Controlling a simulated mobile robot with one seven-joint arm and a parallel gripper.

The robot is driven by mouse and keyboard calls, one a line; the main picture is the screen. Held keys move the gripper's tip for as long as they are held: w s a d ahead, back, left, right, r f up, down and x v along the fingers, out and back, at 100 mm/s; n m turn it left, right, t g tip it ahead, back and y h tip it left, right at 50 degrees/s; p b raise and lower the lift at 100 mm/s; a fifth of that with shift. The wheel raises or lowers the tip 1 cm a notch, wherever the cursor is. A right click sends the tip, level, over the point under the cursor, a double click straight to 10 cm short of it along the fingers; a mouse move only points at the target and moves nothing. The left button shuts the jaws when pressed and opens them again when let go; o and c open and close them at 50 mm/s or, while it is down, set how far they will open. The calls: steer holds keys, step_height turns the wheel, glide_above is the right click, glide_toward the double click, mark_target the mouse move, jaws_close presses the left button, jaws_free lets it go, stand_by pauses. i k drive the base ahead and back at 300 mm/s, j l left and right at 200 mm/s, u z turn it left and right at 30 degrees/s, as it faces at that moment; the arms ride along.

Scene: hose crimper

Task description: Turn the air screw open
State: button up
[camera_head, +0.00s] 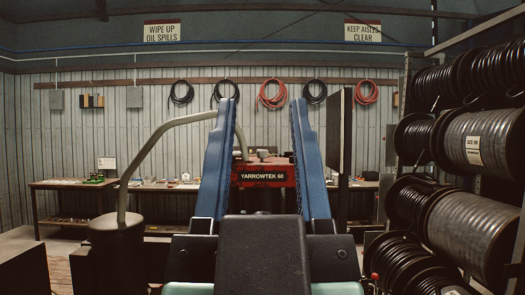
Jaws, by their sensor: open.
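My gripper (263,103) is in the middle foreground, its two stepped blue fingers upright, wide apart and empty. Its black body fills the bottom centre. Beyond it, between the fingers, stands a red machine (265,177) labelled YARROWTEK 60, with small grey parts on its top. The fingers hide its sides and my gripper's body hides its lower part. I cannot make out the air screw; it is hidden or too small to tell. I cannot judge the distance from the fingers to the machine.
A thick grey pipe (150,150) arches from a dark cylinder (117,243) on the left towards the machine. A rack of hose reels (478,148) stands close on the right. A dark upright panel (339,132) stands right of my gripper. Workbenches (75,184) line the back wall.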

mark_target(261, 154)
steer(key=i+j+u, duration=0.25)
steer(key=i, duration=0.65)
steer(key=i+j+u, duration=0.2)
steer(key=i, duration=0.65)
steer(key=l, duration=0.1)
